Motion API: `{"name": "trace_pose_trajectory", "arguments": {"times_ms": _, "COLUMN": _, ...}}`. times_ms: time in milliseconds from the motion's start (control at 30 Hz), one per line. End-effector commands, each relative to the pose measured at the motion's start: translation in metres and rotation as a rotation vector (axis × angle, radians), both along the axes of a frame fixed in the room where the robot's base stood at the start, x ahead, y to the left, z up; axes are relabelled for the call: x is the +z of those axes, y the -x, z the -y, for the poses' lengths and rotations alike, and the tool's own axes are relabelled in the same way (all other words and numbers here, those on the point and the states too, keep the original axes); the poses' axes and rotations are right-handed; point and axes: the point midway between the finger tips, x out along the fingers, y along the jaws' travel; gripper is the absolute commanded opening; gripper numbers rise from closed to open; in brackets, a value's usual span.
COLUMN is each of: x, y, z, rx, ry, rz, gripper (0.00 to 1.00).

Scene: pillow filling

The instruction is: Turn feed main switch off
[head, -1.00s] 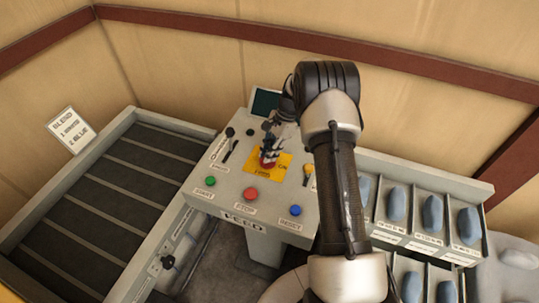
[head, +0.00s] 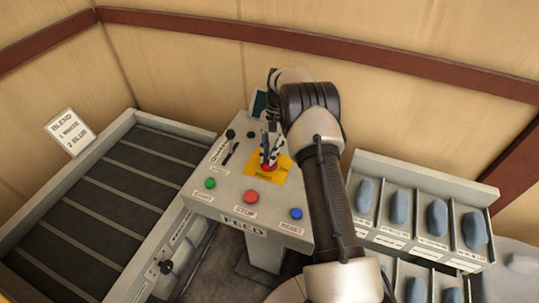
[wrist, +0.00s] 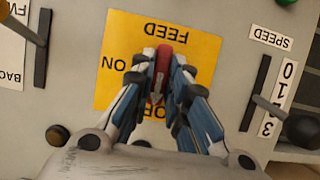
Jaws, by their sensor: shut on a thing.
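The feed main switch is a red knob (wrist: 161,66) on a yellow plate (wrist: 205,35) marked FEED, ON and a partly covered OF label. My gripper (wrist: 161,60) is shut on the red knob, one blue-and-white finger on each side. The knob stands upright in the wrist view, and a pale arrow on it points down toward the OF lettering. In the head view the yellow plate (head: 283,162) sits in the middle of the sloped control panel (head: 222,192), with my gripper (head: 268,154) over it. The fingers hide part of the knob and labels.
A SPEED lever (wrist: 300,127) stands right in the wrist view, another lever (wrist: 30,35) left. Green (head: 210,183), red (head: 250,196) and blue (head: 296,213) buttons line the panel's front. A conveyor (head: 95,190) lies left; bins of blue-grey lumps (head: 437,217) stand right.

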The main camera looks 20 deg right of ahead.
Motion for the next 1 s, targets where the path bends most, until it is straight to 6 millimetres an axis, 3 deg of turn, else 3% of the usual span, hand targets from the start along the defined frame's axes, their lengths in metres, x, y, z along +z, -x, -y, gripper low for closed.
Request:
{"name": "trace_pose_trajectory", "arguments": {"times_ms": 467, "x": -0.0003, "y": 0.0003, "z": -0.0004, "rx": 0.014, "ry": -0.001, "rz": 0.000, "gripper": 0.00}}
{"name": "trace_pose_trajectory", "arguments": {"times_ms": 500, "x": -0.0003, "y": 0.0003, "z": -0.0004, "rx": 0.014, "ry": -0.001, "rz": 0.000, "gripper": 0.18}}
{"name": "trace_pose_trajectory", "arguments": {"times_ms": 700, "x": -0.0003, "y": 0.0002, "z": -0.0003, "rx": 0.012, "ry": 0.000, "rz": -0.001, "gripper": 0.31}}
{"name": "trace_pose_trajectory", "arguments": {"times_ms": 767, "x": -0.0002, "y": 0.0001, "z": -0.0002, "rx": 0.012, "ry": 0.000, "rz": 0.000, "gripper": 0.35}}
{"name": "trace_pose_trajectory", "arguments": {"times_ms": 1000, "x": -0.0001, "y": 0.0000, "z": -0.0001, "rx": 0.011, "ry": 0.000, "rz": 0.000, "gripper": 0.35}}
